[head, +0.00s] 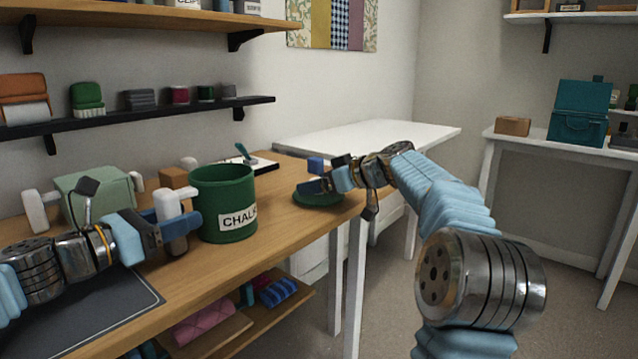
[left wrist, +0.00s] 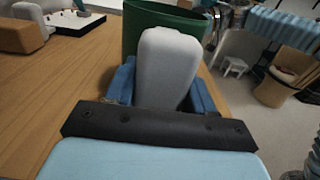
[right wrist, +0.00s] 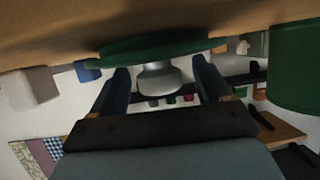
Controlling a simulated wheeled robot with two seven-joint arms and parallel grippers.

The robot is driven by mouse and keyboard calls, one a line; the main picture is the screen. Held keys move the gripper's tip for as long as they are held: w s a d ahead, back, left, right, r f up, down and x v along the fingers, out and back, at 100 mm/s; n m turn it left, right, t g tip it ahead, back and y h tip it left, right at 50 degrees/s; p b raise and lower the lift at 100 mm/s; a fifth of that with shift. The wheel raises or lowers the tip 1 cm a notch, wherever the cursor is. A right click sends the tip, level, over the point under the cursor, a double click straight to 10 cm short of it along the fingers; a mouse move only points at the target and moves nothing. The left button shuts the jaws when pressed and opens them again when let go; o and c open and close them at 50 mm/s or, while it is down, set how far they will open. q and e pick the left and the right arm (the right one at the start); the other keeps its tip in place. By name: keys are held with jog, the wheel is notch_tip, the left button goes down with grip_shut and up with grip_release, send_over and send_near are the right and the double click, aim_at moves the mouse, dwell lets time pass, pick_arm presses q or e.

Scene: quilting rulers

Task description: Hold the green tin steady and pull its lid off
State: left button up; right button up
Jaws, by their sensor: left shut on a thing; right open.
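The green tin (head: 222,207), labelled CHALK, stands upright and open-topped on the wooden table. My left gripper (head: 178,217) is shut on a pale grey handle (left wrist: 168,65) at the tin's near left side; the tin (left wrist: 150,22) is right behind it in the left wrist view. The green lid (head: 320,199) lies apart from the tin, to its right near the table's end. My right gripper (head: 314,176) is over the lid, open, with the lid's grey knob (right wrist: 158,80) between its fingers. The lid's disc (right wrist: 150,47) rests on the tabletop.
A pale green box (head: 95,195) with white handles and a brown block (head: 173,178) stand left of the tin. A dark mat (head: 85,318) lies at the front left. A small tray (head: 248,164) sits behind. A white table (head: 370,137) stands beyond.

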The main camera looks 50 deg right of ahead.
pick_arm(q)
jog(key=o, duration=1.5)
jog(key=shift+c, duration=0.2)
pick_arm(e)
jog(key=v, duration=1.2)
pick_arm(q)
jog(key=shift+a, duration=0.1)
jog(key=a, duration=0.7)
jog(key=s+a, duration=0.1)
jog(key=a, duration=0.3)
jog(key=shift+a, duration=0.1)
jog(key=r, duration=0.3)
jog(key=shift+a+r, duration=0.2)
jog(key=shift+a, duration=0.05)
notch_tip(320, 180, up, 5)
jog(key=shift+f, duration=0.2)
